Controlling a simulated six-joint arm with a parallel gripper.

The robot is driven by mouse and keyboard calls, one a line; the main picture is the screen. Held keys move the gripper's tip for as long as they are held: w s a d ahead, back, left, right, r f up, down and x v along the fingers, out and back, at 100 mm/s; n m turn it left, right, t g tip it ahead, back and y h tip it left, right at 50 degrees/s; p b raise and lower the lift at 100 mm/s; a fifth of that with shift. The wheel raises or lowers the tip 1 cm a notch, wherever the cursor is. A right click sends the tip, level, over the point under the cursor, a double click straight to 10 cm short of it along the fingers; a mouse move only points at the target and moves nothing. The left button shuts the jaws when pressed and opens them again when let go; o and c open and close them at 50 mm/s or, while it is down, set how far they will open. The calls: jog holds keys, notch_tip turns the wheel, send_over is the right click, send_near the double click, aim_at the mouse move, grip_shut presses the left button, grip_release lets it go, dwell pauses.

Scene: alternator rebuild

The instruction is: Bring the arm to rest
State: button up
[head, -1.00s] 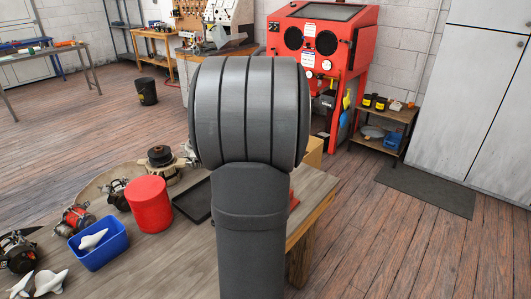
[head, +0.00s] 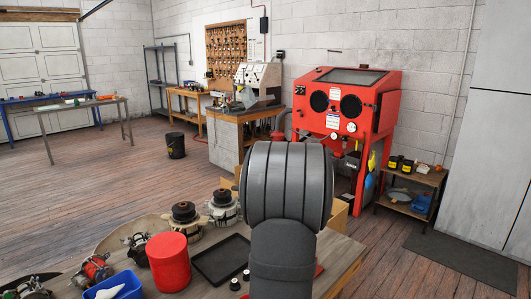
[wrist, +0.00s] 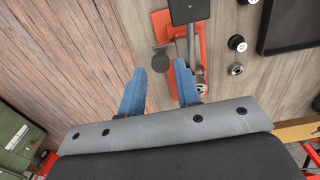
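My gripper (wrist: 160,82) shows in the wrist view as two blue fingers, spread apart with nothing between them. It is open and empty. Its fingers point toward a red-based tool (wrist: 197,45) with a grey post and a dark plate, at the edge of the wooden bench (wrist: 228,75). I cannot tell how far above the bench the fingers are. In the head view my dark grey arm stands in front and hides the gripper and part of the bench (head: 345,262).
On the bench in the head view are a red cylinder (head: 169,262), a black tray (head: 221,259), a blue bin (head: 118,284) and several alternator parts (head: 185,213). Small round parts (wrist: 237,43) lie beside the tray. A red blasting cabinet (head: 347,105) stands behind; open floor lies left.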

jog(key=shift+f, duration=0.95)
jog(key=shift+w+d, duration=0.15)
